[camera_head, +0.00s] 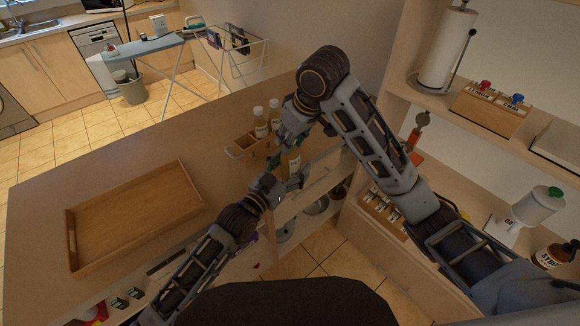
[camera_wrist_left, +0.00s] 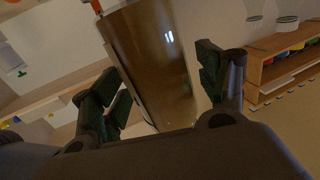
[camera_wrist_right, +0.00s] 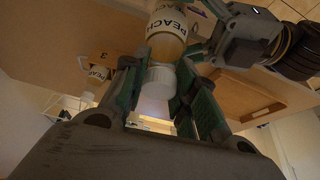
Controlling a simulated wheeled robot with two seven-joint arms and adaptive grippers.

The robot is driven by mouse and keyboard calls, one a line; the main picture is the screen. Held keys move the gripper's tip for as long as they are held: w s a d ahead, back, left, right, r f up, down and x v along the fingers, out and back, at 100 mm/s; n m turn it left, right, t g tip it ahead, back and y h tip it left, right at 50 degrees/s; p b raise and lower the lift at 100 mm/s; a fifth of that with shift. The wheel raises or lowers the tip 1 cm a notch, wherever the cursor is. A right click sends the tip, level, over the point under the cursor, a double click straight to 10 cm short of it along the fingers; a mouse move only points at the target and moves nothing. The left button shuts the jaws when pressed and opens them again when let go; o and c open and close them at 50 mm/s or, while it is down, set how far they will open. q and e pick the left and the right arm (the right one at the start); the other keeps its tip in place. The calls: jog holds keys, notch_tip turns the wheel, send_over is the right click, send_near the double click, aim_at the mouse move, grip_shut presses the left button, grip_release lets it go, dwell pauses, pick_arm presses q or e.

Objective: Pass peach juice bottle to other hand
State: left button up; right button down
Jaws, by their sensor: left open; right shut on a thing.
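The peach juice bottle (camera_head: 291,163) is held upright-looking over the counter's edge, with amber juice below a white cap. In the right wrist view its PEACH label (camera_wrist_right: 167,22) and white cap (camera_wrist_right: 157,80) show. My right gripper (camera_head: 291,142) is shut on its upper part; its fingers (camera_wrist_right: 163,100) flank the cap and neck. My left gripper (camera_head: 280,185) is open beside the lower body. In the left wrist view the bottle body (camera_wrist_left: 150,60) stands between the spread fingers of my left gripper (camera_wrist_left: 162,88), with a gap at least on the right.
A wooden carrier (camera_head: 243,148) with more bottles (camera_head: 261,122) stands behind the grippers. An empty wooden tray (camera_head: 190,205) lies on the left of the counter. Shelves with a paper towel roll (camera_head: 446,45) and a wooden box (camera_head: 488,108) stand at right. Counter between tray and carrier is clear.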

pick_arm(q)
jog(key=c, duration=1.4)
jog(key=shift+r, duration=0.1)
jog(key=shift+c, duration=0.4)
pick_arm(e)
jog(key=c, duration=1.1)
grip_release()
jog(key=shift+o, duration=0.2)
jog(key=shift+r, duration=0.1)
jog(key=v, duration=1.1)
jog(key=shift+s+r, duration=0.15)
jog(key=shift+r, duration=0.2)
jog(key=shift+d+f, duration=0.1)
